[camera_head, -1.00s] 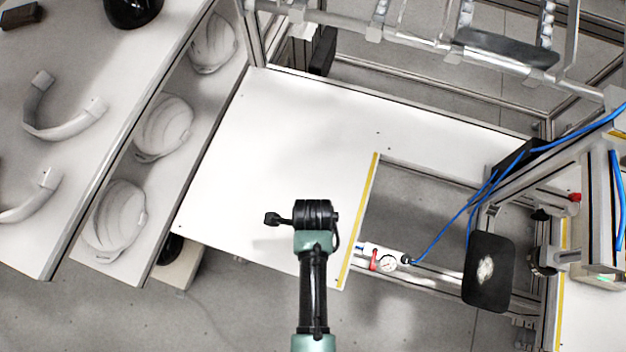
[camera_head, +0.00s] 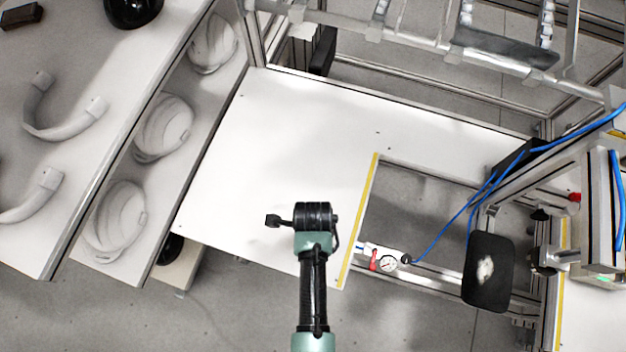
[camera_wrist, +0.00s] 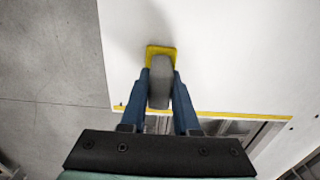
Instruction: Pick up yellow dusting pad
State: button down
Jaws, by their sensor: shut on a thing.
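The yellow dusting pad (camera_wrist: 161,49) shows in the wrist view as a yellow edge around a grey body (camera_wrist: 160,82). My gripper (camera_wrist: 161,88) is shut on the grey body, with one blue finger against each side. The pad is over or on the white table top (camera_wrist: 220,60); I cannot tell whether it touches. In the head view my arm reaches over the white table (camera_head: 265,140) near its front edge, and it hides the fingers and the pad.
A yellow strip (camera_head: 358,222) edges the table's right side, beside an open gap in the frame. A gauge (camera_head: 388,265) and blue hoses (camera_head: 448,226) lie right of it. White helmet shells (camera_head: 163,128) stand on a shelf at left. The table's middle is clear.

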notch_tip(320, 180, up, 10)
jog(key=shift+r, duration=0.1)
dwell(0.6)
jog(key=c, duration=1.3)
grip_release()
jog(key=shift+b, duration=0.3)
grip_shut()
